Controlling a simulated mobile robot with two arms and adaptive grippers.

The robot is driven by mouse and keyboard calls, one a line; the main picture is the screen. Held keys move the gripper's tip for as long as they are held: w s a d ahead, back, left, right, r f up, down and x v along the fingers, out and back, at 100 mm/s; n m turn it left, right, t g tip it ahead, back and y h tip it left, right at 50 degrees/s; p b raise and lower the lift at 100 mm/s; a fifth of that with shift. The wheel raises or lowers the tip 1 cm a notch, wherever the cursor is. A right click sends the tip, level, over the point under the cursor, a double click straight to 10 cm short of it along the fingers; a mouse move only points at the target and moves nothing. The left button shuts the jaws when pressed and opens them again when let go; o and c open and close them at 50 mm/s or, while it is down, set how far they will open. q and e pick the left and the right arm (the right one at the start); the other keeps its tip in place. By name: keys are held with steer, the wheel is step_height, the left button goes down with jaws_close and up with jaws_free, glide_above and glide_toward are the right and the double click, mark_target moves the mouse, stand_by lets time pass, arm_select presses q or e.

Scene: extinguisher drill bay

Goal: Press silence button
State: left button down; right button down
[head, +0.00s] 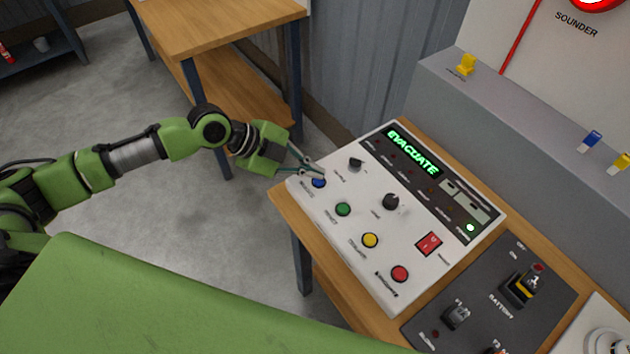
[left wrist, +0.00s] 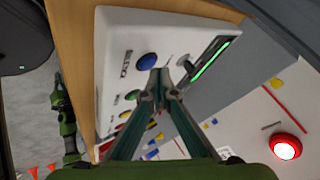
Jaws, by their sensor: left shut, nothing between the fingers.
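The blue button (head: 319,182) sits at the left corner of a white control panel (head: 330,245). The small label beside it is hard to read but looks like SILENCE. The blue button also shows in the left wrist view (left wrist: 147,61), just beyond my fingertips. My left gripper (head: 316,172) is shut and empty, its tips right at the blue button in the head view. I cannot tell whether they touch it. The panel display (head: 414,153) reads EVACUATE in green. My right gripper is not in view.
Green (head: 343,209), yellow (head: 370,240) and red (head: 400,273) buttons follow in a row. Dark knobs (head: 391,202) and a red rocker switch (head: 429,244) stand on the same panel. A dark battery panel (head: 480,290) lies to the right. A grey ledge (head: 520,120) rises behind.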

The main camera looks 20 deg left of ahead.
arm_select(q)
steer(key=shift+d+r, duration=0.1)
steer(key=shift+d, duration=0.4)
steer(key=shift+a, duration=0.25)
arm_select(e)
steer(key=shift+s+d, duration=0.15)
arm_select(q)
steer(key=shift+d, duration=0.1)
